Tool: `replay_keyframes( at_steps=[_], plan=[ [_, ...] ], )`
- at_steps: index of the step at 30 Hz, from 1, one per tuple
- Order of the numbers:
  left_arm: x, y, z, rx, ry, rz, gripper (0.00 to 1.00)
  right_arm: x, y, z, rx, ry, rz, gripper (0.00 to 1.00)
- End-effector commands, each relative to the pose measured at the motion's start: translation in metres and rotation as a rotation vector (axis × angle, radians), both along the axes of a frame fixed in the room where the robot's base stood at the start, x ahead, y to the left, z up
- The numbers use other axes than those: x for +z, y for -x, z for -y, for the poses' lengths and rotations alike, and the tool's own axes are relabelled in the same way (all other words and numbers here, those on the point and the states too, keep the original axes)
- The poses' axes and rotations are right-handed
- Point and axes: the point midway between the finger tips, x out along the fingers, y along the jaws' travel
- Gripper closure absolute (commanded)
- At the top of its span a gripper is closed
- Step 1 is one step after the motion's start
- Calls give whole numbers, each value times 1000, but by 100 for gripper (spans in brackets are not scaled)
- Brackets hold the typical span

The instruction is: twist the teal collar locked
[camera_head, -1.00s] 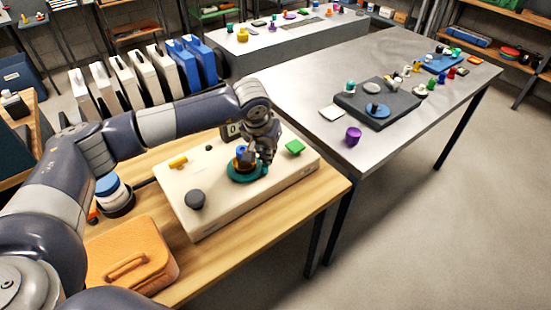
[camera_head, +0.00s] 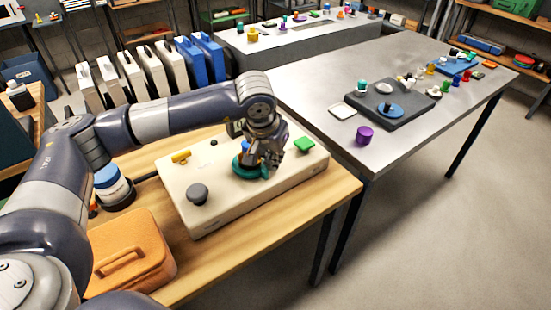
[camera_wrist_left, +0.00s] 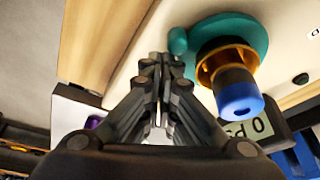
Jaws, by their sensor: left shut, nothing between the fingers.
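The teal collar (camera_head: 239,169) sits on top of the cream box, partly hidden behind my left gripper in the head view. In the left wrist view the teal collar (camera_wrist_left: 240,28) is a ring with a rounded lug on one side. My left gripper (camera_head: 269,171) is at the collar's right side. In the wrist view its fingertips (camera_wrist_left: 161,62) are together and empty, close beside the lug; whether they touch it I cannot tell. My right gripper is not in view.
The cream box (camera_head: 225,212) on the wooden table also carries a grey knob (camera_head: 197,193), a green block (camera_head: 304,145) and a yellow handle (camera_head: 181,156). An orange case (camera_head: 130,250) lies at front left. A metal table (camera_head: 330,75) with small parts stands to the right.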

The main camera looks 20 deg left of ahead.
Motion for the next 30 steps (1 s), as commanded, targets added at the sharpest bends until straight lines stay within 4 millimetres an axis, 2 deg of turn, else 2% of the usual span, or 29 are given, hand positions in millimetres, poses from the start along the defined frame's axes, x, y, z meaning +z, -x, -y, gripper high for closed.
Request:
replay_keyframes(
  at_steps=[14, 26, 30],
  plan=[
    [0, 0, 0, 1, 0, 1, 100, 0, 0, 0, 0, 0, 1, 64],
    [0, -8, -14, 2, 1, 2, 100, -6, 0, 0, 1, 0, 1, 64],
    [0, -8, -14, 1, 0, 2, 100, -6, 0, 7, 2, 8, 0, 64]
  ],
)
